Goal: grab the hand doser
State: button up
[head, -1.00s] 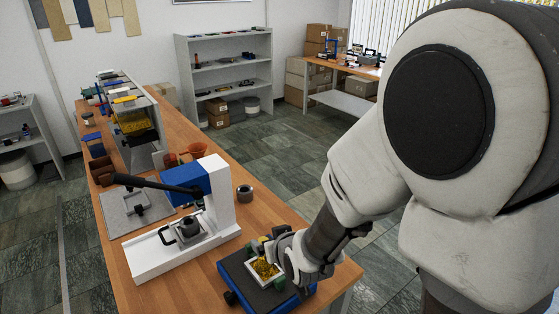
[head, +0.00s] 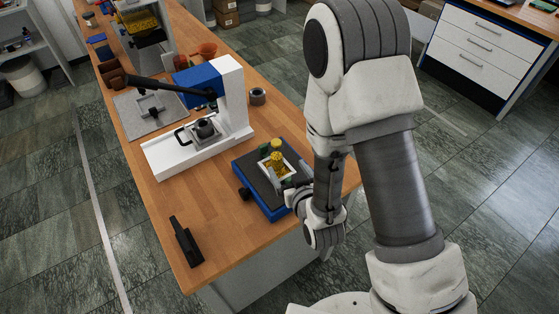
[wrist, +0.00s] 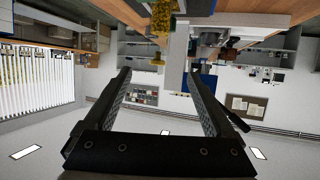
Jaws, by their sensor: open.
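My gripper (wrist: 159,76) is open in the wrist view, with nothing touching its fingers; the picture is upside down. In the head view its end (head: 287,188) is beside a blue and black stand (head: 262,196) at the table's right edge. On the stand is a white square frame (head: 265,172) with yellow material (head: 277,160) rising from it. Yellow grainy material (wrist: 162,18) also shows beyond the fingertips in the wrist view. A black elongated object (head: 186,242) lies on the near left tabletop. I cannot tell for certain which item is the hand doser.
A white and blue press (head: 230,100) with a black lever stands left of the stand on the wooden table (head: 215,220). A grey ring (head: 257,96) and orange funnel (head: 207,50) are farther back. The near tabletop is mostly clear.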

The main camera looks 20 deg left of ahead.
aim_at(277, 151)
jog(key=b+x, duration=0.8)
jog(key=x, duration=0.2)
jog(key=shift+w+f+b, duration=0.1)
jog(key=shift+w+b, duration=0.05)
jog(key=shift+b, duration=0.15)
jog(key=shift+f+p+x, duration=0.15)
jog(key=shift+p+x, duration=0.25)
jog(key=shift+x, duration=1.2)
jog(key=shift+f+p+x, duration=0.1)
jog(key=shift+p+x, duration=0.25)
jog(key=shift+x, duration=1.25)
jog(key=shift+d, duration=0.15)
grip_shut()
